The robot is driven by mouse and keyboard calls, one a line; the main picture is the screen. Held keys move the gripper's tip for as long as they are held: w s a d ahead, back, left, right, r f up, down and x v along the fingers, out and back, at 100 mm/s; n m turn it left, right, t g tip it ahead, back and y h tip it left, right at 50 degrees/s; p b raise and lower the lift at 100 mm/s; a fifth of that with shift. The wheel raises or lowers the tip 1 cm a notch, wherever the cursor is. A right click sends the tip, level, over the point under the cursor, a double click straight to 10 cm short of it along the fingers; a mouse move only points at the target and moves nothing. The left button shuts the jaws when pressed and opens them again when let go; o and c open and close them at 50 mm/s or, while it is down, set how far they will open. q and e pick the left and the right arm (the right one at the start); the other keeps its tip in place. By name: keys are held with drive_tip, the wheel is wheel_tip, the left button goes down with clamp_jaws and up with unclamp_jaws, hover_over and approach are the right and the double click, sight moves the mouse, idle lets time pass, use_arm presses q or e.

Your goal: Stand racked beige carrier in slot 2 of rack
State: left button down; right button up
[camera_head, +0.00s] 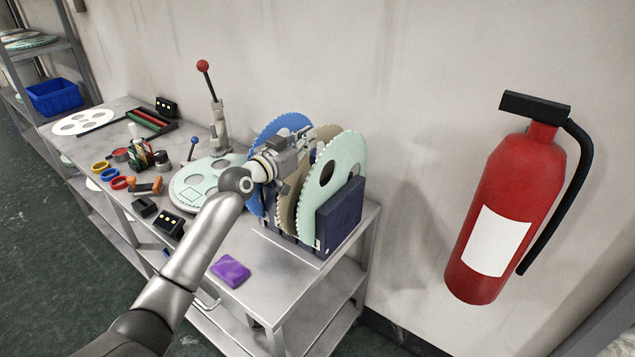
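The dark blue rack (341,213) stands at the right end of the metal table and holds toothed disc carriers upright. A blue carrier (270,134) is on its left side and a mint green carrier (344,165) on its right side. Beige carrier (289,212) surface shows between them, partly hidden by my gripper and the mint carrier. More beige shows higher up behind; I cannot tell whether it is the same disc. My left gripper (304,140) is over the rack at the beige carrier's upper part. Its fingertips are too hidden to tell their state. Slot numbers are not readable. My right gripper is out of view.
A purple packet (230,271) lies near the front edge. Small tools and coloured rings (110,175) crowd the left. A red extinguisher (505,215) hangs on the wall at right.

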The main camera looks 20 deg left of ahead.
use_arm(q)
drive_tip(key=shift+r, duration=0.6)
wheel_tip(320, 180, up, 16)
drive_tip(key=f+b, duration=0.1)
drive_tip(key=b, duration=0.2)
drive_tip(key=w+a+r+p, duration=0.2)
drive_tip(key=a+r+p, duration=0.4)
drive_tip(key=r+p, duration=0.2)
drive_tip(key=shift+p, duration=1)
drive_tip(key=shift+w, duration=0.1)
